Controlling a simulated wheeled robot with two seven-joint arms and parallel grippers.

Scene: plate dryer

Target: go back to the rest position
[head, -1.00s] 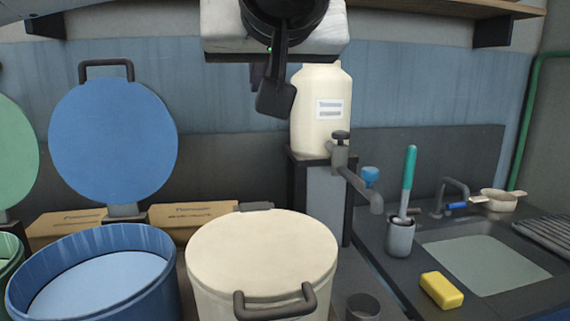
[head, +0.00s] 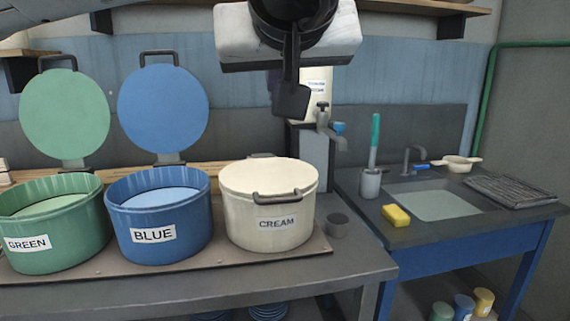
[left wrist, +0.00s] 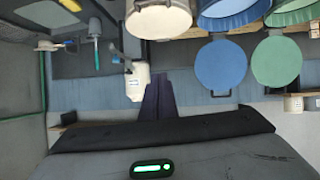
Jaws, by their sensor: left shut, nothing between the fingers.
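My left gripper (head: 291,102) hangs at the top middle of the head view, its dark fingers shut and empty. It is high above the counter and overlaps the cream dispenser (head: 318,86) in the picture. In the left wrist view, where the scene appears upside down, the dark fingers (left wrist: 158,98) are together beside the dispenser (left wrist: 137,82). My right gripper is in neither view. The cream pot (head: 268,188) has its lid on. The blue pot (head: 158,241) and the green pot (head: 57,244) stand open, their round lids raised behind them.
The pots stand on a tray (head: 215,257) on the grey counter. To the right are a sink (head: 436,203), a yellow sponge (head: 396,215), a brush in a cup (head: 371,184) and a drying rack (head: 509,191). A shelf (head: 420,7) runs overhead.

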